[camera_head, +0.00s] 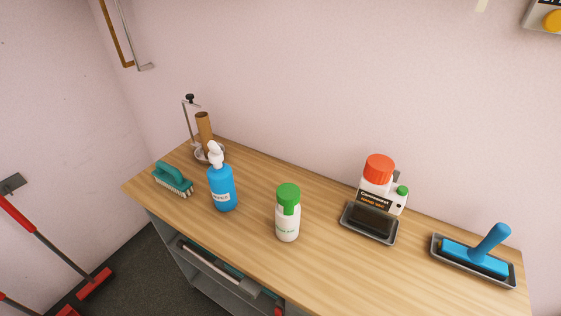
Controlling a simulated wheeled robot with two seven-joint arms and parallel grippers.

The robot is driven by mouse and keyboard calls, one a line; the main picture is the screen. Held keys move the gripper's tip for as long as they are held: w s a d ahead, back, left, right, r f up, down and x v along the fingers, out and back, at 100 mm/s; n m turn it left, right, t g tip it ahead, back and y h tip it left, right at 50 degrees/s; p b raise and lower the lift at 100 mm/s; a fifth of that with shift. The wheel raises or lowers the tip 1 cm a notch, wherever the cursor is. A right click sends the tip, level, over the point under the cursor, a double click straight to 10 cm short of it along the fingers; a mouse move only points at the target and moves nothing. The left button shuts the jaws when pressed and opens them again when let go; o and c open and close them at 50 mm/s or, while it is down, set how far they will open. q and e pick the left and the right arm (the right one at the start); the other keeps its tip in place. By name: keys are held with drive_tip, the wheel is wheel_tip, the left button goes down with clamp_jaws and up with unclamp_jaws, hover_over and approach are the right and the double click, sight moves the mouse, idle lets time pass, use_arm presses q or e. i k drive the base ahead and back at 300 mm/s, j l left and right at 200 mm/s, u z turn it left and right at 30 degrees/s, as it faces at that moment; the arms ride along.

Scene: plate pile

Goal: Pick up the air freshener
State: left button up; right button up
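A white bottle with a green cap (287,214) stands upright near the front middle of the wooden worktop. Its green label text is too small to read surely, but it looks like the air freshener. A blue bottle with a white pump top (222,187) stands upright to its left, apart from it. Neither of my grippers is in view, and nothing touches the bottles.
On the worktop (330,270) are a teal brush (172,179), a paper roll holder (204,133), a red-capped white container (379,172) behind a dark sponge tray (369,222), and a blue-handled tool (484,250) in a tray. Red-and-black long items (55,252) are at left.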

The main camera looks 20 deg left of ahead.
sight(286, 227)
drive_tip(key=i+j+z, duration=0.2)
drive_tip(key=j, duration=0.35)
drive_tip(key=j+z, duration=0.2)
drive_tip(key=j, duration=0.35)
drive_tip(key=k+j, duration=0.35)
drive_tip(key=j, duration=0.1)
